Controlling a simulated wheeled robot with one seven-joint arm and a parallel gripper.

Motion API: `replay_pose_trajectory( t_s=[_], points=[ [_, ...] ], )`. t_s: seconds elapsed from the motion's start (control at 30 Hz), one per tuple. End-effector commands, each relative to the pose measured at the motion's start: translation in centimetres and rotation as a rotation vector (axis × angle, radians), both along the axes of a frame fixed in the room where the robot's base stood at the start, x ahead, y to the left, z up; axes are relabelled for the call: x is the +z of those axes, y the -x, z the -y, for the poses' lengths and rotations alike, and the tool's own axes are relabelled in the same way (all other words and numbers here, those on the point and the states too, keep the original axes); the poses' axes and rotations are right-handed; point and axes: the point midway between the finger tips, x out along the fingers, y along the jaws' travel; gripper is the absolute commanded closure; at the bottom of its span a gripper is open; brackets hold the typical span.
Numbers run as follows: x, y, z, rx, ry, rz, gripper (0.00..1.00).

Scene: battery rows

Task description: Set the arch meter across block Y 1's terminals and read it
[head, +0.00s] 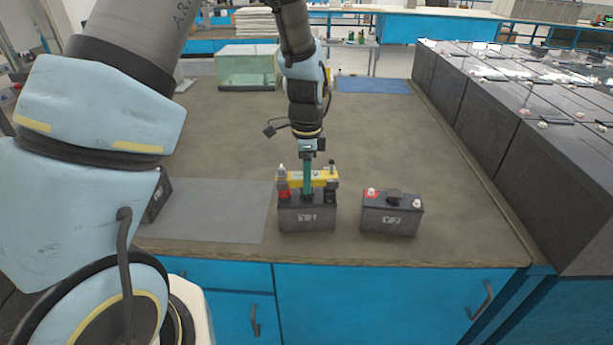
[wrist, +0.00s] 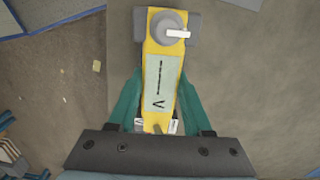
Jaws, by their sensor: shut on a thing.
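The yellow arch meter (head: 322,178) spans the top of the left dark block (head: 307,218), whose white label looks like Y 1. Its feet are over the block's two ends, red at the left and dark at the right; I cannot tell whether they touch the terminals. My gripper (head: 307,180) points down with its teal fingers shut on the middle of the meter. In the wrist view the meter (wrist: 152,50) lies between the fingers, with a pale display (wrist: 162,82) showing a dashed line and a V-like mark, no legible number. A grey round part (wrist: 170,25) is at its far end.
A similar dark block (head: 391,213), labelled like Y 2, stands just right with a gap. A grey mat (head: 210,215) lies to the left, with another dark block (head: 157,196) partly hidden by my arm. Large dark battery rows (head: 490,110) line the right.

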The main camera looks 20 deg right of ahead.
Motion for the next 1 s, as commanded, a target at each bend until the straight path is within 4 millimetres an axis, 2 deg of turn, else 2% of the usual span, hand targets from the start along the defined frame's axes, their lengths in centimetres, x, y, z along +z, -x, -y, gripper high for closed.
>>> replay_pose_trajectory(
  t_s=[0.37,0.4,0.7,1.0],
  points=[
    [-0.93,-0.03,0.02,0.000,0.000,0.001,1.00],
    [-0.84,-0.03,0.02,0.000,0.001,0.001,0.47],
    [-0.85,-0.01,0.01,0.000,0.000,0.000,0.15],
    [-0.57,-0.01,0.01,0.001,0.000,0.000,0.15]
  ],
)
